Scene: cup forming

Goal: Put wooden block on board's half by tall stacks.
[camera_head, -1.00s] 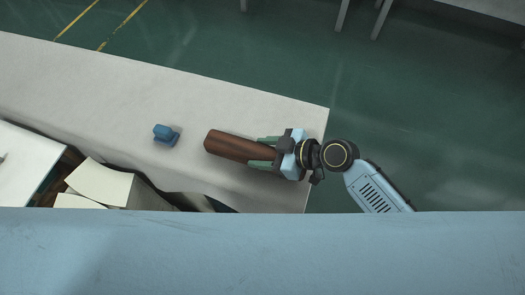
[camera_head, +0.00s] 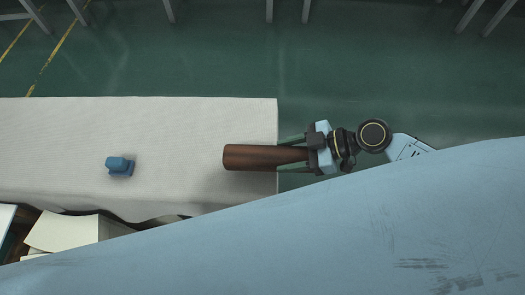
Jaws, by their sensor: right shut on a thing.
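The brown wooden block (camera_head: 252,157) is long and dark. It lies level in the view near the right end of the pale table. My right gripper (camera_head: 292,154) is shut on its right end, with a green finger on each side. The gripper is at and just past the table's right edge. I cannot tell how high the block is above the table. My left gripper is not in view. No board with tall stacks can be made out.
A small blue object (camera_head: 120,166) stands on the pale table (camera_head: 190,125), left of the block. White box-like things (camera_head: 68,229) show at lower left. The table between blue object and block is clear. Green floor (camera_head: 350,80) lies beyond. My own blue body hides the bottom.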

